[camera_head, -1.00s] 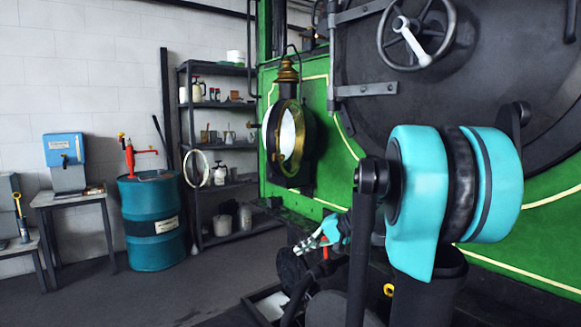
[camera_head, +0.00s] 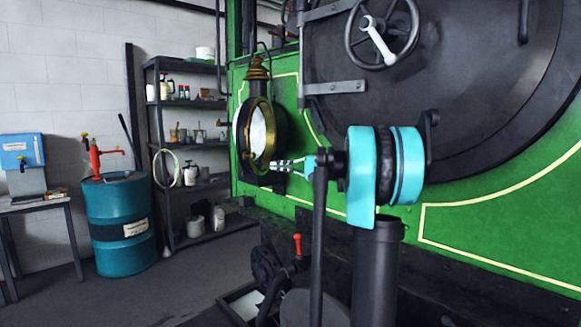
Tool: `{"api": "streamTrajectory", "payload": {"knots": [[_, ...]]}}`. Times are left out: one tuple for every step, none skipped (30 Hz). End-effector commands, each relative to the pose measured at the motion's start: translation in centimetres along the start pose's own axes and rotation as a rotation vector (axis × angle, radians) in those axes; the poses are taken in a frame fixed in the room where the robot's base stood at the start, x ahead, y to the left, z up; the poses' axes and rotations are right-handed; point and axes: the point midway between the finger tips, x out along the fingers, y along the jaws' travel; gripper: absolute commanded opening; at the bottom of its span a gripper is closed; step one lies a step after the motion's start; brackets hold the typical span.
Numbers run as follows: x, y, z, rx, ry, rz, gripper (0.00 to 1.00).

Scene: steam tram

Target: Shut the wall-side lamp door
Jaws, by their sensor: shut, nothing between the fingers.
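The lamp (camera_head: 280,127) is a round black case with a brass chimney top, fixed to the green front of the tram at the middle left. Its door (camera_head: 268,161) is a brass ring seen at a steep angle, with pale glass showing inside it. I cannot tell exactly how far the door stands from the case. My gripper (camera_head: 277,165) is small in view, its fingers shut and empty, pointing left. The fingertips are by the lower right of the brass ring. I cannot tell whether they touch it.
My teal arm covers part of the green front right of the lamp. A big dark round door with a handwheel (camera_head: 382,37) is above. Shelves (camera_head: 187,68), a teal drum (camera_head: 118,225) and a table (camera_head: 35,207) stand left. A red-handled lever (camera_head: 297,245) is below.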

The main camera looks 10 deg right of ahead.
Motion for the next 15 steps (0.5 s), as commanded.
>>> {"api": "streamTrajectory", "payload": {"knots": [[1.2, 0.0, 0.1, 0.000, -0.004, 0.000, 0.00], [1.7, 0.0, 0.1, 0.000, -0.003, 0.000, 0.00], [2.5, 0.0, 0.1, 0.000, -0.004, 0.000, 0.00], [3.0, 0.0, 0.1, 0.000, -0.003, 0.000, 0.00], [3.4, 0.0, 0.1, 0.000, -0.003, 0.000, 0.00], [4.0, 0.0, 0.1, 0.000, -0.003, 0.001, 0.00], [4.5, 0.0, 0.1, 0.000, -0.003, 0.001, 0.00], [4.8, 0.0, 0.1, -0.001, -0.002, 0.001, 0.00], [5.2, 0.0, 0.1, -0.001, -0.002, 0.001, 0.00], [5.5, 0.0, 0.1, -0.001, -0.002, 0.001, 0.00], [5.7, 0.0, 0.1, -0.001, -0.002, 0.001, 0.00], [6.0, 0.0, 0.1, -0.001, -0.001, 0.001, 0.00], [6.2, 0.0, 0.1, -0.001, -0.001, 0.001, 0.00], [6.3, 0.0, 0.1, -0.001, 0.000, 0.001, 0.00], [6.4, 0.0, 0.0, -0.001, 0.000, 0.001, 0.00]]}}
